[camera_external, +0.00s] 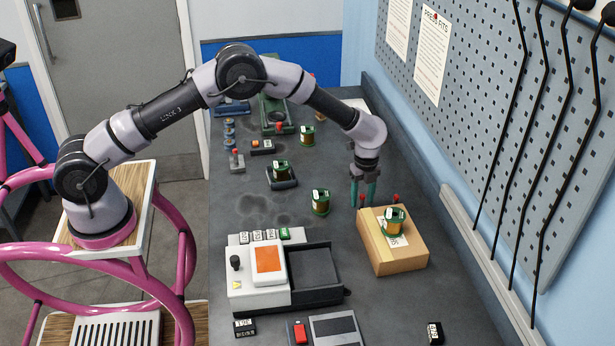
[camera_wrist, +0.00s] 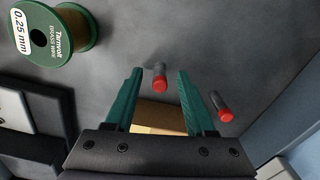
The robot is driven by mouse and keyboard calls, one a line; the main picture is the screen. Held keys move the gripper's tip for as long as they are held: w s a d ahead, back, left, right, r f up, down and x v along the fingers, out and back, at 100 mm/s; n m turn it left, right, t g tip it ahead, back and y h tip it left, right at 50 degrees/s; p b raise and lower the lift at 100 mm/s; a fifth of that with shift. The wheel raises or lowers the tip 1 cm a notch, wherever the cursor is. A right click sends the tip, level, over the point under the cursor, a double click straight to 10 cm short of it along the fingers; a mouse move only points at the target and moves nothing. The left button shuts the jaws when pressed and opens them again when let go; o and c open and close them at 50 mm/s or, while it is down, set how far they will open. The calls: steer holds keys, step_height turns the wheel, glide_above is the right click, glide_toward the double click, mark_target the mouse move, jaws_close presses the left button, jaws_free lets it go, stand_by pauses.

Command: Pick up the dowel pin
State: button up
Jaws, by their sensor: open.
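Two slim grey pins with red ends show in the wrist view; nothing marks which is the dowel pin. One pin (camera_wrist: 160,78) lies in the gap between my fingertips, not visibly touched by either. The other pin (camera_wrist: 221,106) is outside the right finger. In the external view their red tops, the left (camera_external: 361,199) and the right (camera_external: 395,199), show just behind the cardboard box. My gripper (camera_external: 363,203) points down there with its green fingers apart; it also shows in the wrist view (camera_wrist: 160,86). The pins' lower parts are hidden by the box in the external view.
The cardboard box (camera_external: 408,252) stands close in front of my gripper, with a green wire spool (camera_external: 392,222) on top. Another spool (camera_external: 320,202) stands to the left. A white device (camera_external: 258,287) is at the front left. The pegboard wall (camera_external: 490,100) rises on the right.

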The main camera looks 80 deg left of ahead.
steer(key=shift+f, duration=0.45)
jaws_close()
steer(key=shift+r, duration=0.1)
